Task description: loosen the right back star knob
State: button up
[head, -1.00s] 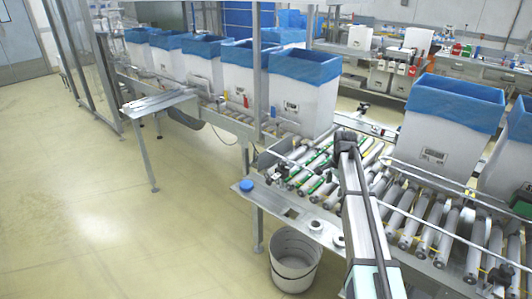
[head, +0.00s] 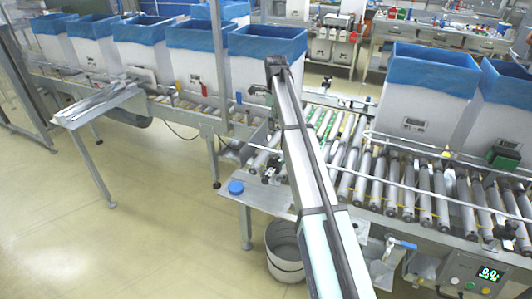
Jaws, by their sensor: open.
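My arm rises from the bottom of the head view to a dark joint. My gripper is not seen; whatever lies past that joint is hidden or out of the picture. Small dark knob-like fittings show on the conveyor's guide rails: one at the near left (head: 268,173), one at the back (head: 327,83) and one at the back right (head: 368,102). They are too small for me to make out a star shape or to tell which is the right back star knob.
The roller conveyor (head: 425,200) carries white boxes with blue liners, one large one (head: 415,105) at right. A side plate (head: 262,199) holds a blue cap (head: 236,187). A bucket (head: 285,262) stands below. A control panel (head: 468,280) is at lower right. Open floor lies left.

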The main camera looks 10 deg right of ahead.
jog(key=m+p, duration=0.2)
jog(key=p, duration=0.2)
send_near(275, 157)
jog(key=f, duration=0.9)
jog(key=shift+w, duration=0.25)
jog(key=shift+r, duration=0.1)
jog(key=shift+c, duration=0.3)
jog(key=c, duration=1.1)
